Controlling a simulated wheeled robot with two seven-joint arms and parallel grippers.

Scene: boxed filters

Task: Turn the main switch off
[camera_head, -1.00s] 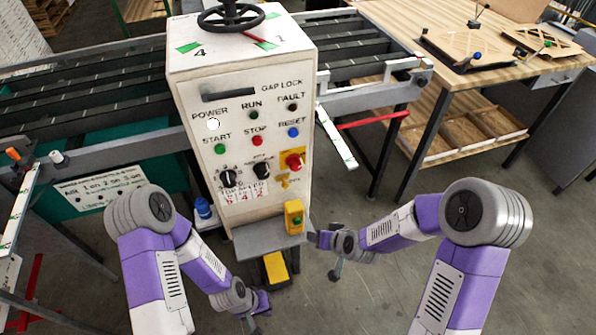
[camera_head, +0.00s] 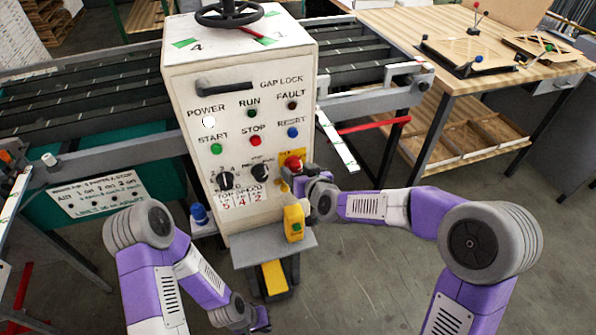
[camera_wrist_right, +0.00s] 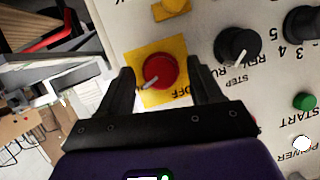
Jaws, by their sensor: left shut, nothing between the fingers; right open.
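The main switch is a red rotary knob on a yellow plate, low on the right of the white control cabinet's front (camera_head: 233,130). It shows in the head view (camera_head: 293,161) and larger in the wrist view (camera_wrist_right: 163,68), where its pale pointer slants to the lower left and lettering like "OFF" is on the plate below right. My right gripper (camera_wrist_right: 163,82) is open, with one finger on each side of the knob; contact cannot be told. In the head view this gripper (camera_head: 297,178) is just below the knob. My left gripper (camera_head: 262,318) is shut and empty, low before the cabinet.
The POWER lamp (camera_head: 208,122) looks bright white. Black selector knobs (camera_head: 261,172) are left of the switch. A yellow box with a green button (camera_head: 294,223) stands just below, on a grey shelf (camera_head: 262,250). A wooden workbench (camera_head: 455,55) is at the right.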

